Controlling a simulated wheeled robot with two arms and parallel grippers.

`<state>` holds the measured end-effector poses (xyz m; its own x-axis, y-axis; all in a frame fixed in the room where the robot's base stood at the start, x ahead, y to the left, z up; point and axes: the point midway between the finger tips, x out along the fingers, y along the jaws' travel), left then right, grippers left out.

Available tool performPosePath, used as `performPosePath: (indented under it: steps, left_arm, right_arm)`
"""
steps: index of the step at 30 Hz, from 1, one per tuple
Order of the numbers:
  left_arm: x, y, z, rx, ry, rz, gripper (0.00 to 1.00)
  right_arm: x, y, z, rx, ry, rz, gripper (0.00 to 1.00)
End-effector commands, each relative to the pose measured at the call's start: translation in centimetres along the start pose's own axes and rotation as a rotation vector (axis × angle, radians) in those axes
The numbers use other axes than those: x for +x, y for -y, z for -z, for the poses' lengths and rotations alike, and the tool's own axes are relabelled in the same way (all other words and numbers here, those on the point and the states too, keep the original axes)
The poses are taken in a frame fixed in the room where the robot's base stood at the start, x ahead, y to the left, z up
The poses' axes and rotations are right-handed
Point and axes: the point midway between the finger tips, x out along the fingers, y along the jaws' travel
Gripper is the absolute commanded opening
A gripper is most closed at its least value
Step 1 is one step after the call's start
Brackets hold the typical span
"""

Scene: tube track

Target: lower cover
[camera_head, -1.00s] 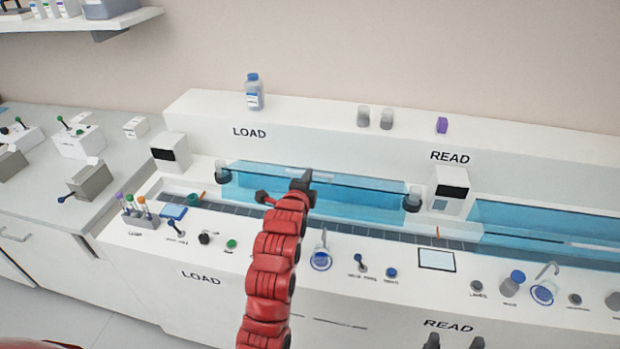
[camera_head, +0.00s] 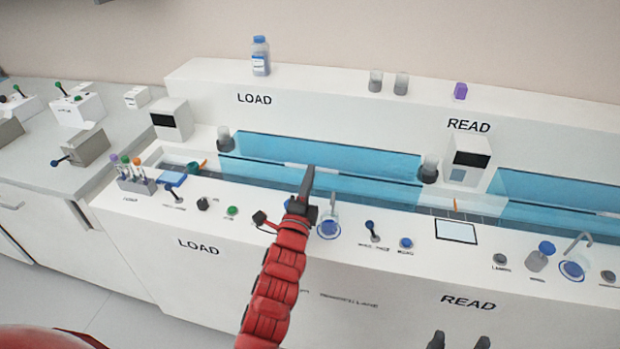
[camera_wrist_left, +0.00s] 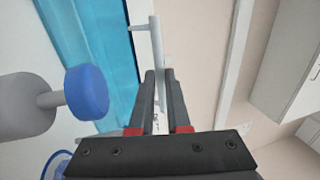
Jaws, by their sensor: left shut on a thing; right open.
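The LOAD cover is a clear blue panel (camera_head: 370,187) over the left track section, between two dark round posts. Its pale handle bar (camera_head: 325,171) lies along its long side. My left gripper (camera_head: 308,180) is at the middle of the cover, shut on the handle. In the left wrist view the pale handle (camera_wrist_left: 157,45) runs between the dark fingers (camera_wrist_left: 160,85), with the blue panel (camera_wrist_left: 95,40) beside it. Whether the cover's edge touches the bench is hard to tell. My right gripper (camera_head: 460,341) shows only as two separate dark fingertips at the bottom edge, open and empty.
A tube rack (camera_head: 135,182) stands left. The READ cover (camera_head: 560,195) and a screen (camera_head: 456,231) are right.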

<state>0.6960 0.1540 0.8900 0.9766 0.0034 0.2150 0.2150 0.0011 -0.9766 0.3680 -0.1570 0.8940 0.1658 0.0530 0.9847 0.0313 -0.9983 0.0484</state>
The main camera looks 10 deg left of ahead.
Motion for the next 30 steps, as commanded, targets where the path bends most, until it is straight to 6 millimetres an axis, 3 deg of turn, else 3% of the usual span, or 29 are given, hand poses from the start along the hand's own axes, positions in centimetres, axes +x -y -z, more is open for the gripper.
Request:
performPosePath:
  steps: [7, 8, 10, 20, 23, 30]
  left_arm:
    - [-0.1, -0.5, -0.1, 0.0, 0.002, -0.01, 0.0]
    - [-0.1, -0.5, -0.1, 0.0, 0.002, -0.011, 0.16]
    - [-0.1, -0.5, -0.1, 0.0, 0.002, -0.01, 0.27]
    - [-0.5, -0.4, 0.0, 0.0, 0.001, -0.008, 0.27]
    - [-1.7, -0.4, 0.0, 0.0, 0.001, -0.007, 0.27]
    - [-6.8, -0.4, 0.0, 0.0, 0.0, -0.007, 0.27]
  right_arm:
    - [0.0, 0.0, 0.0, 0.0, 0.0, 0.0, 0.66]
    - [0.0, 0.0, 0.0, 0.0, 0.0, 0.0, 0.66]
    - [0.0, 0.0, 0.0, 0.0, 0.0, 0.0, 0.66]
    - [-0.1, 0.0, 0.0, 0.0, 0.0, 0.0, 0.66]
    - [-0.2, 0.0, 0.0, 0.0, 0.0, 0.0, 0.66]
    - [-0.6, 0.0, -0.1, 0.0, 0.0, 0.0, 0.66]
